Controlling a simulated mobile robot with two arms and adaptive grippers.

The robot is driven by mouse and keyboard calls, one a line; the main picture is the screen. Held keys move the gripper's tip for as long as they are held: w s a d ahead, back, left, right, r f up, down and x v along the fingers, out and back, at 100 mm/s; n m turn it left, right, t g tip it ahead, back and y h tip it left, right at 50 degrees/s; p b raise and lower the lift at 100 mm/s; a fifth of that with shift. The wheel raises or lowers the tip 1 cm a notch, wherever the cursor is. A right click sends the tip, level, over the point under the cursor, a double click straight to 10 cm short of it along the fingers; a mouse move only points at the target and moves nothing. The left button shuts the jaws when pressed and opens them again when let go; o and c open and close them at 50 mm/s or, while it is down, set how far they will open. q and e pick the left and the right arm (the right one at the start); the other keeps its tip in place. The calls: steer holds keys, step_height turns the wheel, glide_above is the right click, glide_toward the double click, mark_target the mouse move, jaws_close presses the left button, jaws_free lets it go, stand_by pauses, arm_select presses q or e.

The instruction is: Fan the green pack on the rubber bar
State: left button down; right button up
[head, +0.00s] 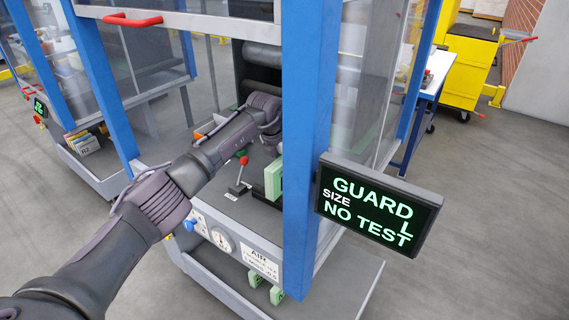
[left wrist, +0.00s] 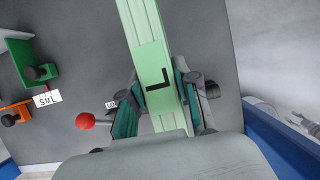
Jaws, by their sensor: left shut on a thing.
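The light green pack (left wrist: 158,85) has a black letter L on its face and long ridged edges. It stands between the two fingers of my left gripper (left wrist: 160,104) in the left wrist view, and they are shut on it. In the head view the green pack (head: 273,178) shows partly beside the blue post, inside the machine. I cannot make out the rubber bar for certain. My right gripper is in neither view.
A red-knobbed lever (head: 240,172) stands close by the pack; its knob (left wrist: 84,121) is left of the fingers. Green (left wrist: 38,62) and orange (left wrist: 14,114) brackets lie further left. The blue post (head: 308,130) and a display (head: 378,205) reading "GUARD SIZE L NO TEST" flank the opening.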

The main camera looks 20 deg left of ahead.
mark_target(270, 169)
arm_select(q)
steer(key=shift+s+a+r+p, duration=0.1)
steer(key=shift+s+a+p, duration=0.05)
steer(key=shift+s+p, duration=0.15)
steer(key=shift+s+a, duration=0.1)
steer(key=shift+s, duration=0.25)
steer(key=shift+s+p, duration=0.1)
steer(key=shift+p, duration=0.3)
steer(key=shift+s+a+f+p, duration=0.2)
steer(key=shift+s+a+p, duration=0.15)
steer(key=shift+s, duration=0.3)
steer(key=shift+s+a+p, duration=0.2)
steer(key=shift+s+p, duration=0.4)
steer(key=shift+s, duration=0.15)
steer(key=shift+s, duration=0.1)
steer(key=shift+s+a+p, duration=0.25)
steer(key=shift+s+p, duration=0.15)
steer(key=shift+s, duration=0.15)
steer(key=shift+s+a+r, duration=0.1)
steer(key=shift+s, duration=0.05)
